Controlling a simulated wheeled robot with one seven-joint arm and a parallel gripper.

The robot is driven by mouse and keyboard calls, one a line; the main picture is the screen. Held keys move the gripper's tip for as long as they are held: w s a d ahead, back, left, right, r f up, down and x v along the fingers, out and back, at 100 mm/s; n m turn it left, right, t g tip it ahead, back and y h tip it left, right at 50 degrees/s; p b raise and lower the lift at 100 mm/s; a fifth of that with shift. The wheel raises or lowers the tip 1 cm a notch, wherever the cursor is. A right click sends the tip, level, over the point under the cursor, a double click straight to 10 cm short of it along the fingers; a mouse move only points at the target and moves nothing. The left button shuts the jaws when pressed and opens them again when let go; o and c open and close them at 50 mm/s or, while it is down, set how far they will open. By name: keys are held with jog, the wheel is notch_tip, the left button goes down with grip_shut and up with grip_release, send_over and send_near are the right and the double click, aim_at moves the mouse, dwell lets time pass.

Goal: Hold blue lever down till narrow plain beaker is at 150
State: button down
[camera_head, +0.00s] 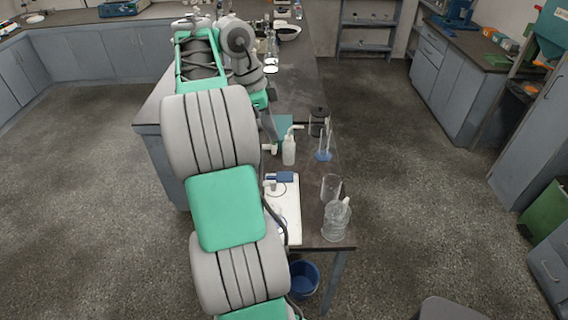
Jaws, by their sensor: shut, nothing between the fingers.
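My arm reaches forward over the left side of the dark bench, and my gripper (271,133) points down beside a teal body (283,127). The fingers are small and partly hidden here; they look shut and empty. I cannot make out a blue lever for sure, nor whether my gripper touches one. A blue part (280,177) sits on a white flat device (288,208) nearer me. A clear, plain-looking glass beaker (331,187) stands upright on the right of the bench. Its marks and any level in it are too small to read.
A white squeeze bottle (289,150), a blue-based glass cylinder (323,154), a dark-topped jar (319,120) and a large glass vessel (337,222) crowd the bench's right side. A blue bucket (303,279) stands below the near edge. The floor to the right is open.

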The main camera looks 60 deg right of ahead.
aim_at(287, 176)
jog(key=shift+s+f, duration=0.1)
jog(key=b+x, duration=0.2)
jog(key=x, duration=0.2)
jog(key=b+x, duration=0.2)
jog(key=x, duration=0.2)
jog(key=b+x, duration=0.3)
jog(key=x, duration=0.2)
jog(key=shift+w+a+f, duration=0.1)
jog(key=shift+w+a, duration=0.2)
jog(key=shift+w, duration=0.15)
jog(key=shift+f, duration=0.45)
